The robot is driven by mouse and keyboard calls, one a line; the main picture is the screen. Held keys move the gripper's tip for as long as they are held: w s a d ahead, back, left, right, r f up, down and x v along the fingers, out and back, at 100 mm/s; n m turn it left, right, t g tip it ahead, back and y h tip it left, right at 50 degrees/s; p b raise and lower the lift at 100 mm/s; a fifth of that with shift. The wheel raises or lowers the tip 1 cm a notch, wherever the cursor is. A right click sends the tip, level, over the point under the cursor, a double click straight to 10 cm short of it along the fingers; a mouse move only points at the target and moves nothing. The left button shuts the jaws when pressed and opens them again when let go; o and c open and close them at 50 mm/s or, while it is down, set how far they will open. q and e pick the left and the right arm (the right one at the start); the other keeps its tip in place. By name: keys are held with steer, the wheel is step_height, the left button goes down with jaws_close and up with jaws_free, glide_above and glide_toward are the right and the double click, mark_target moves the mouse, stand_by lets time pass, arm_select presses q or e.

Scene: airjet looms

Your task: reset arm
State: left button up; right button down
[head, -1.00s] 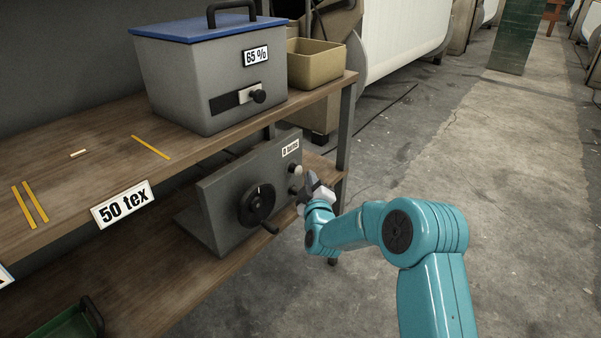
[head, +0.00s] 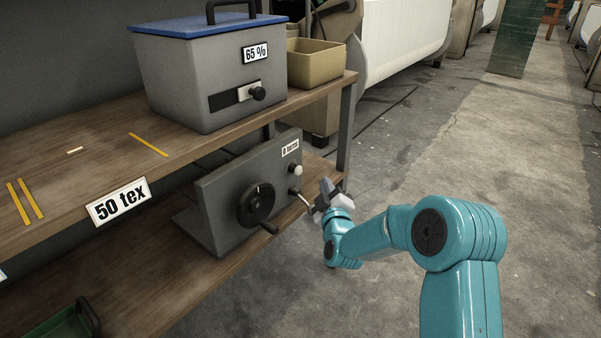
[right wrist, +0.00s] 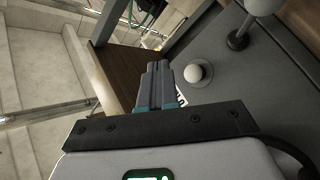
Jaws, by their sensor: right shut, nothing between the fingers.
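My right arm (head: 385,232) is teal and comes in from the lower right in the head view. Its gripper (head: 322,192) is shut and empty, just right of the grey box with the crank (head: 228,200) on the lower shelf. In the right wrist view the closed fingers (right wrist: 155,82) point towards the shelf edge, beside a white round knob (right wrist: 197,73) on the grey panel. That knob also shows in the head view (head: 296,170). A small gap seems to lie between gripper and panel. My left gripper is out of view.
A grey bin with a blue lid (head: 205,75) and a tan open box (head: 315,68) stand on the upper shelf. A "50 tex" label (head: 119,201) is on its front edge. A green tray (head: 65,325) lies low at left.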

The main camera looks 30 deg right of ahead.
stand_by(0.4)
steer(key=s+a+f+n+g+y, duration=0.1)
steer(key=s+a+f+g+y, duration=0.25)
steer(key=a+f, duration=0.65)
steer(key=s+a+f+g+y, duration=0.4)
steer(key=a+f, duration=0.3)
steer(key=f, duration=0.6)
steer(key=s+a+f+m+g+y, duration=0.1)
steer(key=s+a+f+m+g, duration=0.2)
steer(key=s, duration=0.6)
steer(key=s+a+f+m+g+y, duration=0.1)
steer(key=s+a+f+m+g, duration=0.2)
steer(key=s, duration=0.6)
steer(key=s+a+f+m+g+y, duration=0.1)
steer(key=s+a+f+g+y, duration=0.15)
steer(key=s+a+f, duration=0.4)
arm_select(q)
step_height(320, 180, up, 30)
steer(key=p, duration=3)
arm_select(e)
step_height(320, 180, up, 33)
steer(key=s+d+m+g, duration=0.1)
steer(key=s, duration=0.1)
steer(key=shift+s+f+h, duration=0.2)
steer(key=shift+s+h, duration=0.1)
steer(key=shift+s, duration=0.05)
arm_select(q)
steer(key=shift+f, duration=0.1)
arm_select(e)
steer(key=shift+f, duration=0.1)
